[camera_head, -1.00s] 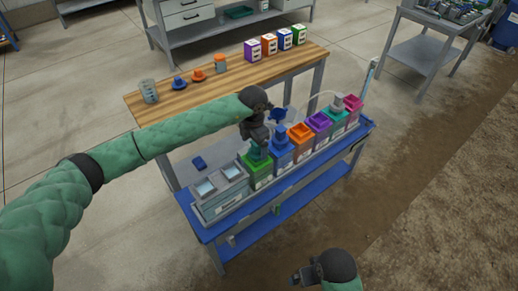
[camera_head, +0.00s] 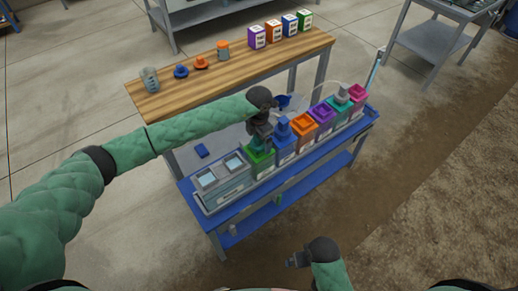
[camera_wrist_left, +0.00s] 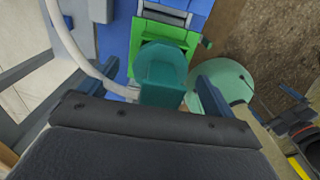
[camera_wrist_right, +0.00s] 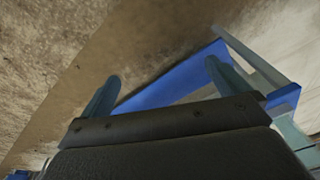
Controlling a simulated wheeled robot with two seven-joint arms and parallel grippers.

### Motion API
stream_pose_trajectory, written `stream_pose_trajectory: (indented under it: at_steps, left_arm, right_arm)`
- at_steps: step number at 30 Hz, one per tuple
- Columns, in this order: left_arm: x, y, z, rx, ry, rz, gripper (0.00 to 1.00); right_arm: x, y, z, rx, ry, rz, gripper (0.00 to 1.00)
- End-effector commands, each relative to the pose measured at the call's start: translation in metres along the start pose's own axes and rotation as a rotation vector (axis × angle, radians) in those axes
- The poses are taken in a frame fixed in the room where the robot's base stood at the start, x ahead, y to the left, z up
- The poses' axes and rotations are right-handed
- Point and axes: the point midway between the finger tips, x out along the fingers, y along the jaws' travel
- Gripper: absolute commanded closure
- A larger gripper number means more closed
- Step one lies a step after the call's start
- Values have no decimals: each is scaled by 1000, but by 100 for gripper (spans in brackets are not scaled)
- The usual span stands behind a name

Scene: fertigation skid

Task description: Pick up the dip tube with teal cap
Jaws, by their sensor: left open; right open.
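The teal cap of the dip tube (camera_wrist_left: 162,72) shows in the left wrist view between the two fingers of my left gripper (camera_wrist_left: 157,80). It stands at the green container (camera_wrist_left: 138,28), and its lower part is hidden. In the head view my left gripper (camera_head: 262,133) is over the green container (camera_head: 260,158) with the teal piece (camera_head: 259,146) right under it. The left gripper is open, with the cap between its fingers; contact cannot be told. My right gripper (camera_head: 297,260) is open and empty, low in front of the blue bench, away from the containers.
A grey box with two windows (camera_head: 222,181) stands at the left end. A wooden table (camera_head: 190,88) is behind.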

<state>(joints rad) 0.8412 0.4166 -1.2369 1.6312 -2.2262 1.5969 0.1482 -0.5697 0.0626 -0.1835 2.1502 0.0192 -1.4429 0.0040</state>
Motion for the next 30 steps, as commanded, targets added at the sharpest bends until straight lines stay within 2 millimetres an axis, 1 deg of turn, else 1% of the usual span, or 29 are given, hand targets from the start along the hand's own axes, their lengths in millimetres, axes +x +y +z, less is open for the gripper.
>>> stream_pose_trajectory:
  at_steps: [3, 6, 9, 17, 18, 23, 24, 26, 27, 28, 30]
  left_arm:
    - [10, -1, 0, -2, 3, -2, 10]
    - [18, -1, 0, -1, 1, -1, 10]
    - [23, -1, 0, 0, 1, -1, 10]
    - [25, 0, 0, 0, 0, 0, 10]
    - [25, 0, 0, 0, 0, 0, 12]
    - [25, 0, 0, 0, 0, 0, 43]
    - [25, 0, 0, 0, 0, 0, 51]
    - [25, 0, 0, 0, 0, 0, 63]
    - [25, 0, 0, 0, 0, 0, 70]
    - [25, 0, 0, 0, 0, 0, 72]
    - [25, 0, 0, 0, 0, 0, 73]
  right_arm:
    - [18, 2, 2, 0, -3, 3, 0]
    - [30, 3, 4, 0, -4, 4, 0]
    - [38, 4, 6, 0, -4, 5, 0]
    - [41, 4, 6, 0, -3, 5, 0]
    - [41, 4, 6, 0, -3, 5, 0]
    - [41, 4, 6, 0, -3, 5, 0]
    - [41, 4, 6, 0, -3, 5, 0]
    - [41, 4, 6, 0, -3, 5, 0]
    - [41, 4, 6, 0, -3, 5, 0]
    - [41, 4, 6, 0, -3, 5, 0]
    - [41, 4, 6, -1, -3, 5, 0]
